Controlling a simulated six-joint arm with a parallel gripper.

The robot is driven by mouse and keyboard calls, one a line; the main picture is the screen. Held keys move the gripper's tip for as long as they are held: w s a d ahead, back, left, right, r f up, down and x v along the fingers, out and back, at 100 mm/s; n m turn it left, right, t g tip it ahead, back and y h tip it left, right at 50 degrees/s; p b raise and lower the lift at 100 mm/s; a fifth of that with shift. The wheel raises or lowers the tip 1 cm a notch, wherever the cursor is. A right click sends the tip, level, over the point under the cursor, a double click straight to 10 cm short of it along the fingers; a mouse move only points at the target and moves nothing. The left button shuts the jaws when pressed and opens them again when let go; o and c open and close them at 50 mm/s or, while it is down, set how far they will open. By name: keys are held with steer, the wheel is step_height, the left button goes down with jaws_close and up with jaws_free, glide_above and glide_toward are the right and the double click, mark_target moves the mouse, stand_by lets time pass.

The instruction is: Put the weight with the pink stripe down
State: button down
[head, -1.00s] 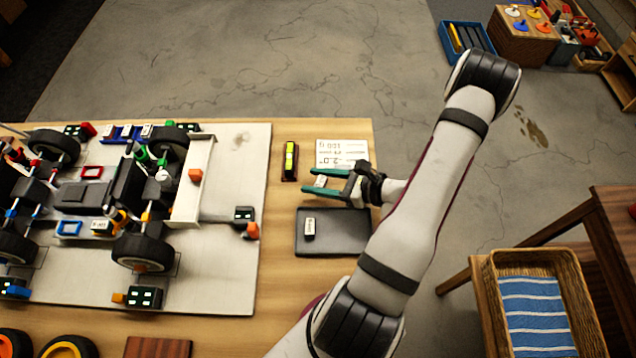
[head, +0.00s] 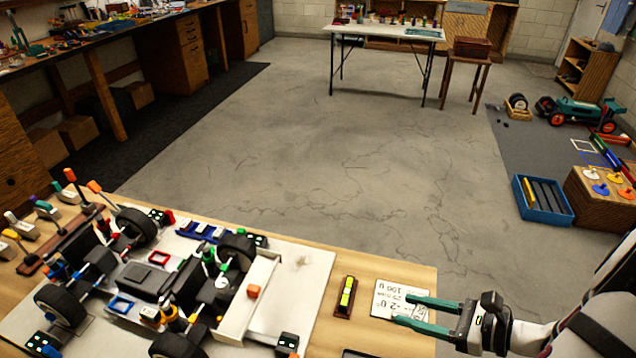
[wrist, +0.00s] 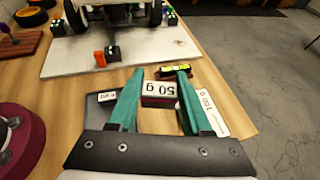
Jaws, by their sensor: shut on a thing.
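In the wrist view a small dark weight (wrist: 158,90) with a white "50 g" label sits between my two green fingers. A dark reddish-pink band shows below its label. My gripper (head: 403,309) is shut on this weight, over the wooden table near a white printed card (head: 388,297). The card also shows in the wrist view (wrist: 212,112), right of the fingers. The weight is hard to make out in the head view. A dark tray (wrist: 93,112) lies left of the fingers in the wrist view, with a white-labelled piece on it, partly hidden by my gripper.
A small yellow-green level (head: 347,295) stands left of the card. The race car (head: 150,280) sits on a pale board (head: 308,275) farther left. Beyond the table edge is open floor. A blue bin (head: 540,200) stands on the floor at the right.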

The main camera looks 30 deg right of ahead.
steer(key=w+a+r+n+g+y, duration=0.2)
steer(key=w+a+r, duration=0.55)
steer(key=w, duration=0.35)
steer(key=w+a+r+n+g+y, duration=0.1)
steer(key=w+a+r+n, duration=0.1)
steer(key=w+a+r, duration=0.45)
steer(key=w+a+r+n+g+y, duration=0.15)
steer(key=a+r, duration=0.25)
steer(key=a, duration=0.5)
step_height(320, 180, up, 9)
steer(key=w+m+t+h, duration=0.1)
steer(key=m+t+h, duration=0.4)
steer(key=m+h, duration=0.2)
steer(key=shift+a+r+m, duration=0.15)
steer(key=shift+r+m, duration=0.05)
steer(key=shift+m, duration=0.15)
steer(key=shift+f+t, duration=0.1)
steer(key=shift+t, duration=0.15)
